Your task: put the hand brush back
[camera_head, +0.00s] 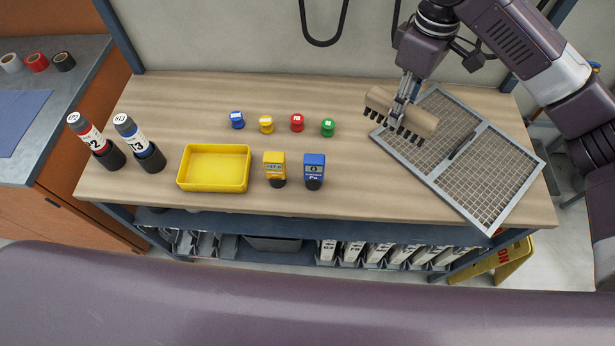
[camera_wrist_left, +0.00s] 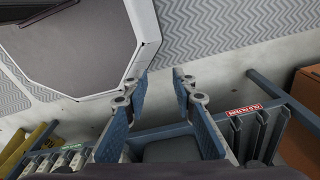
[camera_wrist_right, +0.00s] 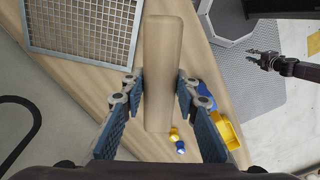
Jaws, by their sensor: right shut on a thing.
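The hand brush has a tan wooden body (camera_head: 422,121) and dark bristles pointing down. My right gripper (camera_head: 399,106) is shut on the middle of the brush, above the left edge of a framed grey mesh panel (camera_head: 492,180) on the bench. In the right wrist view, the wooden body (camera_wrist_right: 160,45) runs lengthwise between the fingers (camera_wrist_right: 159,88); the bristles are hidden there. Whether the brush touches the panel is unclear. My left gripper (camera_wrist_left: 155,82) is open and empty in the left wrist view; it is outside the head view.
The wooden bench (camera_head: 330,195) holds a yellow tray (camera_head: 215,187), two bottles, a yellow device (camera_head: 275,165), a blue device (camera_head: 314,166) and several small coloured caps. Hooks with black loops (camera_head: 325,42) hang on the back wall. The bench is bare between the caps and panel.

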